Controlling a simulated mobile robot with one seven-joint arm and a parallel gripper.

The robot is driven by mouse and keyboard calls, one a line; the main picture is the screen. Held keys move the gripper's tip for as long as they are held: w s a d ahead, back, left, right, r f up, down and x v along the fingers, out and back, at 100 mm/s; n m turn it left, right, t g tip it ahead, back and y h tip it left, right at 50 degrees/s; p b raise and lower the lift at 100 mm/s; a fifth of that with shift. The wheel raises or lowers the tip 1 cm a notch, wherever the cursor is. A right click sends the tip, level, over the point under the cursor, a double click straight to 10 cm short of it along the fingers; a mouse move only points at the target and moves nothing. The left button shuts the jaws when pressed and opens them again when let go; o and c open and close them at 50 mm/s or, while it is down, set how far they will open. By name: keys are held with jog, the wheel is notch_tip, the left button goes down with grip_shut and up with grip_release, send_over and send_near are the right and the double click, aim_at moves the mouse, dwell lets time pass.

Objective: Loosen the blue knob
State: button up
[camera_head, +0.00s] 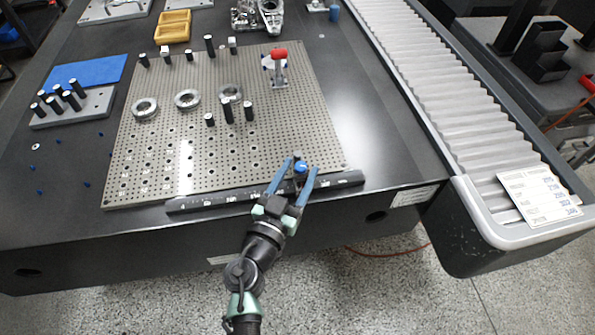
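The blue knob (301,168) is small and round. It shows near the front right corner of the perforated plate, at the black rail along the plate's front edge. My gripper (304,163) reaches in from the front with its two blue fingers spread apart. In the picture the knob lies between the fingertips, with a gap on either side. I cannot tell how high the fingertips are relative to the knob. What the knob is fixed to is partly hidden by the gripper.
The perforated plate (160,165) carries metal rings (187,99), black pins and a red-topped clamp (280,68). The black rail (225,198) runs along its front. A ribbed bellows cover (430,80) borders the dark table on the right. The table between plate and bellows (360,110) is clear.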

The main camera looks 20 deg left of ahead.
grip_shut()
